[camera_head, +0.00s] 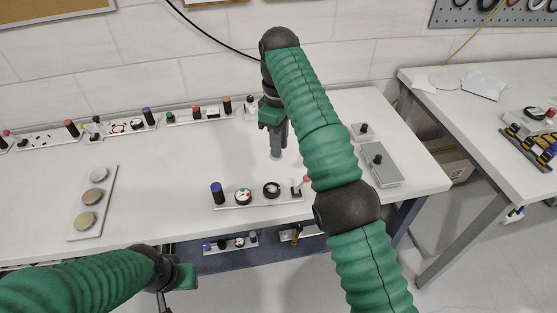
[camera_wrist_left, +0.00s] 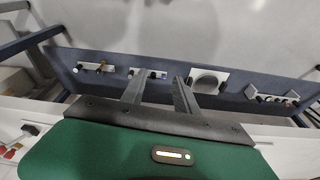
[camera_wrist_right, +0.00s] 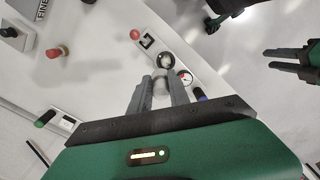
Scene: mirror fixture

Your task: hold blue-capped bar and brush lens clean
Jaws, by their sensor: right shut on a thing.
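The blue-capped bar (camera_head: 231,205) lies near the front edge of the white table. It carries a dark blue cap (camera_head: 217,192), a gauge, a black-rimmed round lens (camera_head: 271,189) and a red cap at its right end. The bar also shows in the right wrist view (camera_wrist_right: 213,84), with the lens (camera_wrist_right: 167,60) just past my fingertips. My right gripper (camera_head: 277,148) points down over the table behind the bar. It is shut on a small pale thing (camera_wrist_right: 159,89), probably the brush; its bristles are not clear. My left gripper (camera_wrist_left: 162,78) is open and empty, low before the table edge.
A plate with three round discs (camera_head: 93,232) lies at the left. Several bars with caps and gauges (camera_head: 130,136) line the back. Two grey boxes with black knobs (camera_head: 380,170) sit at the right. A lower blue shelf (camera_wrist_left: 235,95) holds more fixtures. The table's middle is clear.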

